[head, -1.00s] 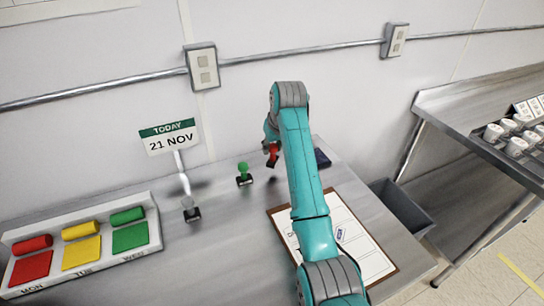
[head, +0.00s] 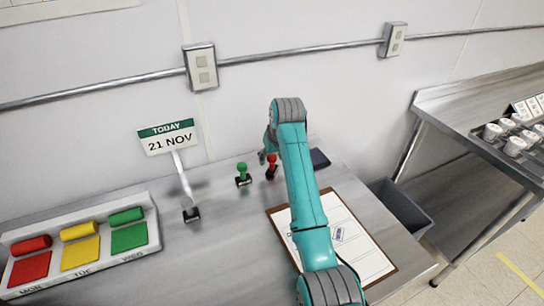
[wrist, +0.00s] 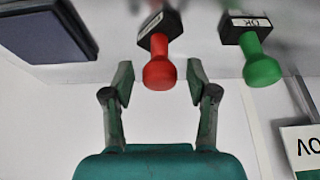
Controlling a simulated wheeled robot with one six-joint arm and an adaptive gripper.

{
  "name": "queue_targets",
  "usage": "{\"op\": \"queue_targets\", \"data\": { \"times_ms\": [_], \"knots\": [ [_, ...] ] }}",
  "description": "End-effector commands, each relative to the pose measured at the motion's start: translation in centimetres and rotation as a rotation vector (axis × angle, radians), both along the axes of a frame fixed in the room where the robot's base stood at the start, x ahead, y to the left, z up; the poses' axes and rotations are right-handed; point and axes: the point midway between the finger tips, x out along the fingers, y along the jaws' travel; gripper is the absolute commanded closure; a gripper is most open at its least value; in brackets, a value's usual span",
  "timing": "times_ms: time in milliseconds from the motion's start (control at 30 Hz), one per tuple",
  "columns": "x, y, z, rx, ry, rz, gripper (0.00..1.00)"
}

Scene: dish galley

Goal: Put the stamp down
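The red stamp (head: 271,168) stands upright on the steel counter, just right of the green stamp (head: 243,175). My gripper (head: 266,157) is close by it, partly hidden behind my arm in the head view. In the wrist view my gripper (wrist: 159,84) is open, with one finger on each side of the red knob (wrist: 160,72) and a gap on both sides. The stamp's dark base (wrist: 160,22) appears to rest on the counter. The green stamp also shows in the wrist view (wrist: 261,68).
A dark ink pad (head: 320,158) lies to the right of the red stamp. A clipboard with paper (head: 367,253) lies in front, partly under my arm. The date sign (head: 168,139) stands to the left, behind the coloured day pads (head: 80,253). A grey bin (head: 402,206) is at the right.

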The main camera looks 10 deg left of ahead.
Motion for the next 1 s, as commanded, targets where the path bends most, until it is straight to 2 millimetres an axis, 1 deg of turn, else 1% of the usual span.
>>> {"op": "queue_targets", "data": {
  "times_ms": [167,267,367,700,833,1000],
  "knots": [
    [0.0,0.0,0.2,0.000,0.000,0.000,0.42],
    [-0.1,-0.1,0.8,0.000,-0.002,0.000,0.42],
    [-0.5,-0.4,2.1,0.001,-0.003,0.000,0.42],
    [-2.7,-1.9,8.3,0.001,-0.004,0.000,0.42],
    [-3.3,-2.3,10.0,0.002,-0.002,0.000,0.42],
    [-3.7,-2.6,11.2,0.001,-0.001,0.000,0.42]
  ]
}}
